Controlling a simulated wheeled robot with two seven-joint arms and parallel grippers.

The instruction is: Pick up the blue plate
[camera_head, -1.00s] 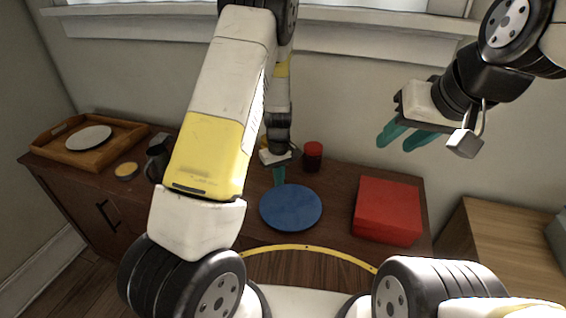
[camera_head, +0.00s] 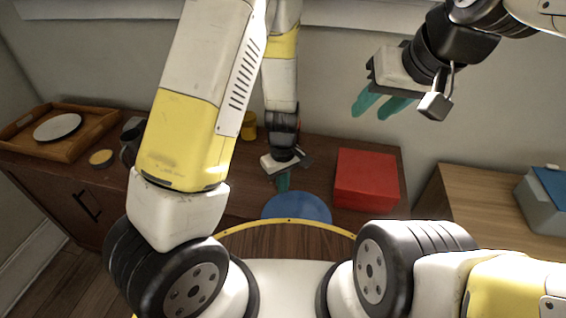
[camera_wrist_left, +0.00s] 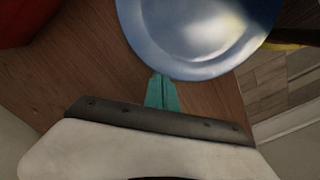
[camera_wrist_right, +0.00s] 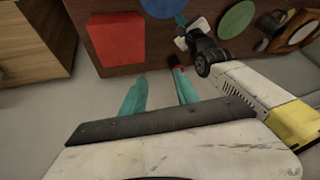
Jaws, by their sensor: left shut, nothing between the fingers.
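The blue plate (camera_head: 298,207) lies on the brown cabinet top, its near part hidden by my own base in the head view. It fills the upper part of the left wrist view (camera_wrist_left: 200,40) and shows at the top of the right wrist view (camera_wrist_right: 161,7). My left gripper (camera_head: 283,184) is shut and empty, with its green fingertips (camera_wrist_left: 160,90) at the plate's edge. Whether they touch it I cannot tell. My right gripper (camera_head: 381,106) is open and empty, raised in the air to the right, away from the plate.
A red box (camera_head: 367,180) stands right of the plate. A yellow cup (camera_head: 249,126) is behind. At the left are a wooden tray (camera_head: 88,142) with a pale plate (camera_head: 58,127) and a small yellow-topped tin (camera_head: 101,158). A lighter wooden cabinet (camera_head: 478,190) stands at the right.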

